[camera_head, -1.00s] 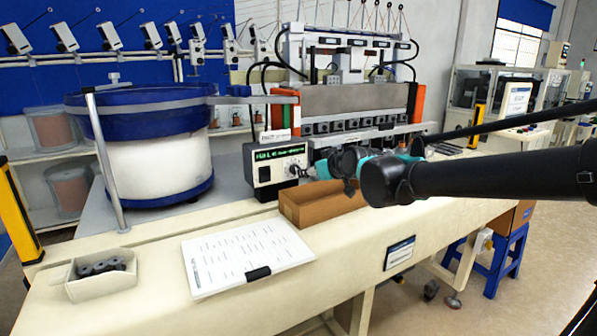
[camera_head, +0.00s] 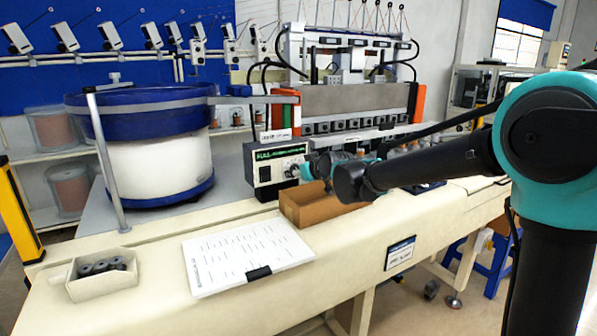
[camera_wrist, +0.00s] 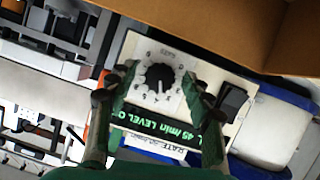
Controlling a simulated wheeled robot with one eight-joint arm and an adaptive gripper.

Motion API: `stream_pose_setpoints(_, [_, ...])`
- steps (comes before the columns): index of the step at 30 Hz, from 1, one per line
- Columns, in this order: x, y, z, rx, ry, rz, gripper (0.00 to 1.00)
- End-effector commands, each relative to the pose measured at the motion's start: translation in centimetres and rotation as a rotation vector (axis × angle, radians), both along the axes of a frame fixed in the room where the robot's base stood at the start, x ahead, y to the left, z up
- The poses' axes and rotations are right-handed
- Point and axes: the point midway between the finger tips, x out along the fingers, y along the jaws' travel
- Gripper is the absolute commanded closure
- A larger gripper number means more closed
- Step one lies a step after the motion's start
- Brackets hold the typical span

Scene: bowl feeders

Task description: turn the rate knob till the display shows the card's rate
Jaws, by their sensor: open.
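The feeder controller (camera_head: 262,176) is a dark box with a pale front panel, standing behind the cardboard tray. Its green display (camera_head: 280,153) starts with "FULL" in the head view; in the wrist view the display (camera_wrist: 160,127) shows "45 /min LEVEL", cut off at both ends. The black rate knob (camera_wrist: 158,77) has a white pointer and a numbered dial around it. My gripper (camera_wrist: 157,87) is open, with one finger on each side of the knob; I cannot tell whether they touch it.
An open cardboard tray (camera_head: 293,211) is just below and right of the controller. A black switch (camera_wrist: 233,100) is beside one finger. A printed sheet (camera_head: 215,262), a bin of dark parts (camera_head: 75,288) and the blue-rimmed bowl feeder (camera_head: 140,118) are to the left.

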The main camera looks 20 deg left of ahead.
Motion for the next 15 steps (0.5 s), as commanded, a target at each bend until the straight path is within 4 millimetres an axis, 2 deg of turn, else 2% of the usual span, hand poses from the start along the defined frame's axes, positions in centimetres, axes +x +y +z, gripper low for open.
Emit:
stream_pose_setpoints(5, [-0.01, -0.01, 0.01, 0.000, 0.000, 0.000, 0.52])
stream_pose_setpoints(15, [-0.03, -0.03, 0.02, 0.000, 0.000, 0.000, 0.94])
